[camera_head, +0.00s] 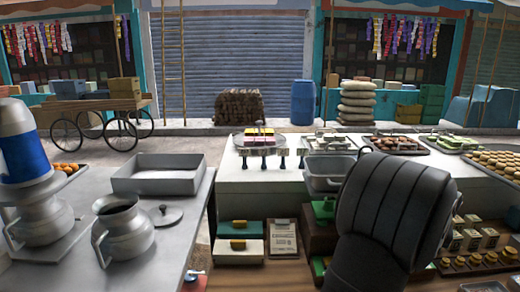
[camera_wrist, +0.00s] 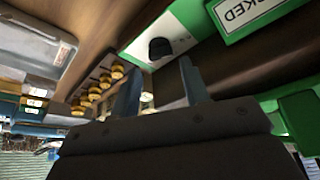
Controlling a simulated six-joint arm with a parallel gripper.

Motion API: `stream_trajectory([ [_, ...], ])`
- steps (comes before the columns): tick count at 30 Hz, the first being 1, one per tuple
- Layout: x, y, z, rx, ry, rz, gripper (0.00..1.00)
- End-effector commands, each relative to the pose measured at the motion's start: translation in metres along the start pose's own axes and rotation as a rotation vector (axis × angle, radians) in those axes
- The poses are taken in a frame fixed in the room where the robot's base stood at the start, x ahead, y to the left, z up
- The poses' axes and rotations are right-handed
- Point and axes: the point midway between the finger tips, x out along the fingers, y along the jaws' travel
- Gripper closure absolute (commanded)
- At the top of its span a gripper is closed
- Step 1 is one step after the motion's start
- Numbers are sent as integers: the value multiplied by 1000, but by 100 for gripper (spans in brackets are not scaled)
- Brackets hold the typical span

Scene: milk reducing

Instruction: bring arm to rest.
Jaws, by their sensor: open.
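My gripper (camera_wrist: 162,88) shows in the wrist view, with two dark fingers apart and nothing visible between them. Beyond the fingers are a green-and-white panel (camera_wrist: 172,42) with a black knob and a row of small yellow-topped items (camera_wrist: 98,86). No clear gripper shows in the head view; a large black ribbed shape (camera_head: 385,205) fills its lower right, and I cannot tell whether it is my arm. A metal pot (camera_head: 122,228) stands open on the grey left table (camera_head: 165,262), with its lid (camera_head: 165,214) lying beside it.
A shallow metal tray (camera_head: 158,181) and another metal pot (camera_head: 40,222) share the left table, near a blue-and-white cylinder (camera_head: 24,150). The white counter (camera_head: 262,182) carries a burner stand (camera_head: 262,149) and a grey pan (camera_head: 325,178). Boxes fill the shelf below.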

Motion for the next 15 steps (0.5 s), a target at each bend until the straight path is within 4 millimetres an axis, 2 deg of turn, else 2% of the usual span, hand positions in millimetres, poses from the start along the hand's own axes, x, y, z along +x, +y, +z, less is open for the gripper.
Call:
stream_trajectory([
  [1,12,0,1,0,-3,-1,58],
  [7,51,-1,1,2,-3,0,58],
  [15,46,-3,0,145,1,61,58],
])
